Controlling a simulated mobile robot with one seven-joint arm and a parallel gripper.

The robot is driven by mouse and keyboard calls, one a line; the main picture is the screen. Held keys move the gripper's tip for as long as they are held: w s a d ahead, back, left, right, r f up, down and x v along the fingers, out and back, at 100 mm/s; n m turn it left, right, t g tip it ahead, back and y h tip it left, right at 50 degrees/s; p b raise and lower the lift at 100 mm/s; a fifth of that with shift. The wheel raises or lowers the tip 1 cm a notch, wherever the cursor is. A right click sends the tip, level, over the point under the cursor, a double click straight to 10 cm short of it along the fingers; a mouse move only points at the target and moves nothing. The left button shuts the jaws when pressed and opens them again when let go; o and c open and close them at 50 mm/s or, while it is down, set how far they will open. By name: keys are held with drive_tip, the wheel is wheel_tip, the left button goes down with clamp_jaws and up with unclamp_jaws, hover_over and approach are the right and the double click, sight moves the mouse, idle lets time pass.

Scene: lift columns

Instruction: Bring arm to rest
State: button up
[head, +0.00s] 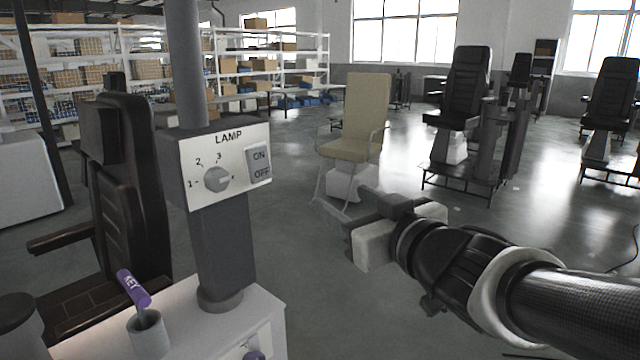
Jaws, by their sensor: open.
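My gripper (352,212) is in the head view, right of the middle, at the end of my dark arm, which comes in from the lower right. Its jaws are apart and hold nothing. It hangs in the air in front of the beige chair (358,120) and to the right of the lamp control box (225,165). The box has a dial and an ON/OFF switch, and sits on a grey column. The gripper is apart from the box.
A white cabinet (190,325) stands at the lower left, bearing the column and a small cup with a purple KEY tag (133,288). A dark chair (125,190) is behind it. Several black chairs stand at the back right. Shelves with boxes line the back left. Open floor lies between.

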drive_tip(key=s+d+f+m+h, duration=0.1)
drive_tip(key=d+f+m+h, duration=0.1)
drive_tip(key=d+m+h, duration=0.5)
drive_tip(key=s+d+f+n+g, duration=0.1)
drive_tip(key=s+d+f+g, duration=0.1)
drive_tip(key=s+f+g, duration=0.45)
drive_tip(key=s+d+f+g, duration=0.1)
drive_tip(key=s+f+g, duration=0.25)
drive_tip(key=s, duration=0.65)
wheel_tip(320, 180, up, 20)
drive_tip(key=p, duration=2)
drive_tip(key=shift+s+a, duration=0.15)
drive_tip(key=shift+s, duration=0.05)
